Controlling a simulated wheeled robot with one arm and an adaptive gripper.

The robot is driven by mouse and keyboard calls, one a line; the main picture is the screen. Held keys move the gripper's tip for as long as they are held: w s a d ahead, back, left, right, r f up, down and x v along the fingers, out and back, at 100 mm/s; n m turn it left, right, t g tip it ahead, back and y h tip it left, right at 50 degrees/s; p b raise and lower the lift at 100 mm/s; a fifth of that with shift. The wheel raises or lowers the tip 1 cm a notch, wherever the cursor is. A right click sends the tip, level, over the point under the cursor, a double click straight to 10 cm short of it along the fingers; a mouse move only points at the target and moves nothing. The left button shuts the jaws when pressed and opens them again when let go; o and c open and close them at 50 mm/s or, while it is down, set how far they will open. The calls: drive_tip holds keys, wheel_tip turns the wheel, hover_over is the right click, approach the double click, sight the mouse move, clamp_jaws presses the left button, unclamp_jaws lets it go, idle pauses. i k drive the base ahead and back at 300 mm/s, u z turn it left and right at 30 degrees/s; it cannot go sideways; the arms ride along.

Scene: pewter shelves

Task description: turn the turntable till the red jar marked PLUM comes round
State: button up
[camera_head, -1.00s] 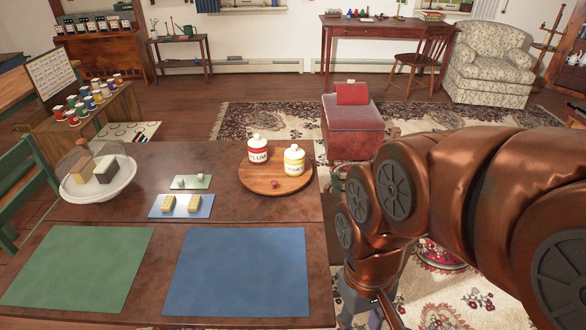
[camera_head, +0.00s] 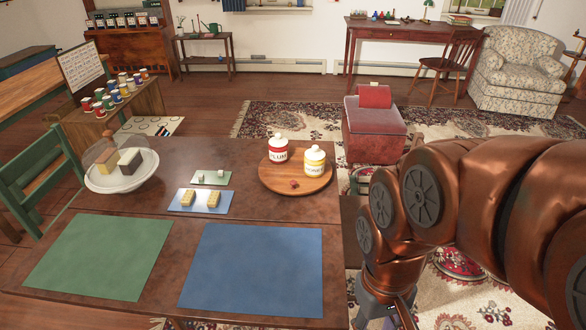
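The wooden turntable (camera_head: 287,184) lies flat on the far right part of the brown table. The red jar marked PLUM (camera_head: 278,151) stands upright toward its back left, with a white lid and its label facing me. A yellow jar (camera_head: 314,161) with a white lid stands at its right side; its label is only partly legible. A small dark red thing (camera_head: 294,184) sits near the turntable's front edge. My copper arm reaches in from the right. My gripper is at the lower edge of the view, right of the table and apart from the turntable; its fingers do not show clearly.
A green mat (camera_head: 100,257) and a blue mat (camera_head: 252,270) cover the table's near half. Small trays with blocks (camera_head: 201,201) lie left of the turntable. A white dish (camera_head: 96,182) with blocks stands at the far left. A red seat (camera_head: 374,133) stands beyond the table.

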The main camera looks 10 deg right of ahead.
sight(289, 178)
drive_tip(key=u, duration=0.55)
drive_tip(key=k, duration=0.65)
drive_tip(key=u, duration=0.75)
drive_tip(key=i, duration=1.25)
drive_tip(key=z, duration=0.55)
